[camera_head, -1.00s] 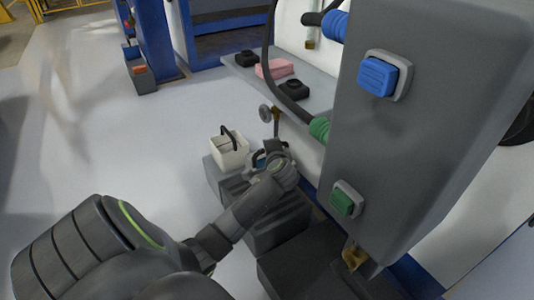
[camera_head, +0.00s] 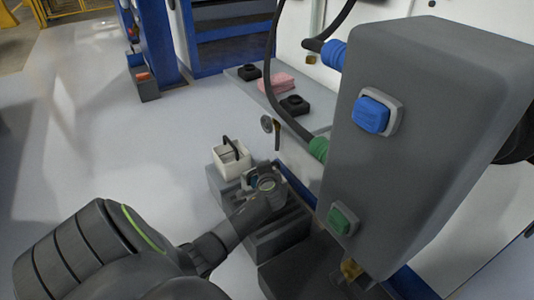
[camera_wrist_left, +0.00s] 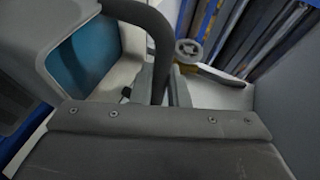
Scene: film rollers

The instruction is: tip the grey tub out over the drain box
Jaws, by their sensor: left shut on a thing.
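A pale tub (camera_head: 232,171) with a dark arched handle stands low beside the machine in the head view. In the left wrist view the dark handle (camera_wrist_left: 161,45) runs down between the fingertips of my left gripper (camera_wrist_left: 162,88), which is shut on it. A light-walled hollow with a blue inside shows at the left of that view. In the head view my left gripper (camera_head: 250,179) is at the tub's near right side, and its fingertips are hard to make out. I cannot tell for certain which part is the drain box. My right gripper is out of view.
A dark grey ribbed block (camera_head: 278,238) lies under and beside my left gripper. A large grey cabinet (camera_head: 425,130) with blue and green buttons closes off the right. The floor at left is clear.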

